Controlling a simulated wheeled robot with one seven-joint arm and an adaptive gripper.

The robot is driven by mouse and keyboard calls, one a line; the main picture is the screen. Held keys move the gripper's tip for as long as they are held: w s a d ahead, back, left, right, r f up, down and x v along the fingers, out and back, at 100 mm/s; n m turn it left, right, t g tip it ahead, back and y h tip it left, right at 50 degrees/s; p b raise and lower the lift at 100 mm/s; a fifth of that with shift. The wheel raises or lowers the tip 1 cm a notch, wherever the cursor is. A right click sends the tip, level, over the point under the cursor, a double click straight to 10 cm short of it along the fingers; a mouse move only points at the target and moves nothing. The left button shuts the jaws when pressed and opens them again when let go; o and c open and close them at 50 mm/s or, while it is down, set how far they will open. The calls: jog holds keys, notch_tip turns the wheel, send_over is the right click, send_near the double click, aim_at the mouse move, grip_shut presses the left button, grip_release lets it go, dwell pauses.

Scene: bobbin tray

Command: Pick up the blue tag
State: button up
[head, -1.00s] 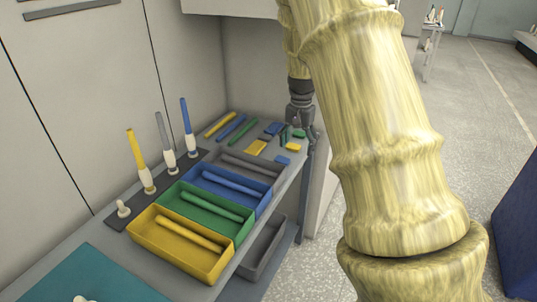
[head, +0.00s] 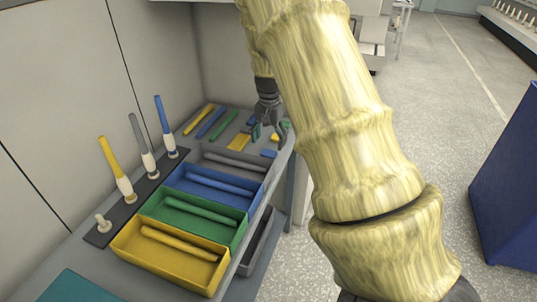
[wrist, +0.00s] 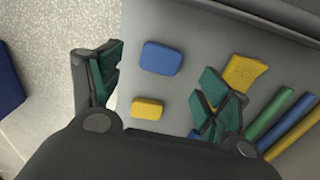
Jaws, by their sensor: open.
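A blue tag (head: 269,153) lies flat near the shelf's right edge; in the wrist view it is the rounded blue piece (wrist: 162,58) at upper middle. My gripper (head: 269,130) is over the group of tags, open and empty. In the wrist view my gripper's green-padded fingers (wrist: 160,90) stand apart on either side of the blue tag and a small yellow tag (wrist: 147,108). A second blue piece (wrist: 195,133) is mostly hidden behind the right finger. The gap between the fingertips and the surface is hard to judge.
A larger yellow tag (wrist: 243,72) lies beside the right finger. Yellow, blue and green rods (head: 210,124) lie at the back. Grey, blue, green and yellow trays (head: 165,262) stand in front. Bobbins on pegs (head: 125,188) stand left. The shelf edge drops to the floor at right.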

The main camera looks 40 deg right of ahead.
aim_at(268, 153)
jog(key=shift+s+a+f, duration=0.1)
jog(key=shift+s+f, duration=0.05)
jog(key=shift+f, duration=0.25)
notch_tip(268, 153, down, 4)
jog(key=shift+f+p, duration=0.1)
jog(key=shift+p, duration=0.35)
jog(key=shift+a, duration=0.1)
jog(key=shift+c, duration=0.2)
jog(key=c, duration=0.9)
